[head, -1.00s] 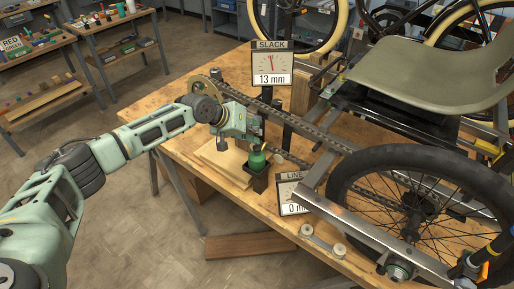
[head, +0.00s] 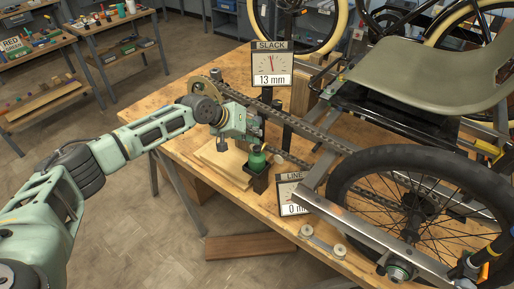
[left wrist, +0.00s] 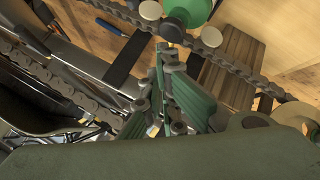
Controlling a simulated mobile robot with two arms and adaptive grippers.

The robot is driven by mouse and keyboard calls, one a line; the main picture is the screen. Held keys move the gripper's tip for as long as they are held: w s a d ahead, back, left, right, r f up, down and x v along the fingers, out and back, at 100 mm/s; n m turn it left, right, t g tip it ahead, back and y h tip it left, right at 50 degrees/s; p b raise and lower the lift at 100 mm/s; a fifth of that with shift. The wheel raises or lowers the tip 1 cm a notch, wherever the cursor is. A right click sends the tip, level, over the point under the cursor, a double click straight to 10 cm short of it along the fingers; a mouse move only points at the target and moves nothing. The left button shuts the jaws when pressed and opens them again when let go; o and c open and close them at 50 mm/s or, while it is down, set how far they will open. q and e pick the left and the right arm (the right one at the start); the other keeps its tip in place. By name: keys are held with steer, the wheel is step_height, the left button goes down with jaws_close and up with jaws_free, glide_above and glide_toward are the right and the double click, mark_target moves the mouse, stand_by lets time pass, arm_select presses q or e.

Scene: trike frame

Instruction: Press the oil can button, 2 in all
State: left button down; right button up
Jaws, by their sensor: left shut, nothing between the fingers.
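The green oil can (head: 257,160) stands on a small dark stand at the near edge of the workbench. My left gripper (head: 256,133) is shut and empty, just above the can in the head view. In the left wrist view its closed fingertips (left wrist: 164,48) lie just below the green body. I cannot tell whether they touch the button, which I cannot make out clearly. My right gripper is not in view.
The chain (head: 310,132) runs behind the can to the trike's wheel (head: 340,190). A slack gauge (head: 272,78) reads 13 mm. A line gauge (head: 291,195) stands close to the right of the can. A wooden board (head: 222,160) lies left of it.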

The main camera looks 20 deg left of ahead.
arm_select(q)
steer(key=shift+f, duration=0.45)
steer(key=shift+s+f+b, duration=0.1)
steer(key=shift+f+b, duration=0.45)
steer(key=shift+f, duration=0.3)
stand_by(0.9)
steer(key=shift+r, duration=0.15)
steer(key=shift+r+p, duration=1.1)
steer(key=shift+r, duration=0.2)
step_height(320, 180, up, 5)
steer(key=p, duration=0.4)
steer(key=shift+f, duration=0.2)
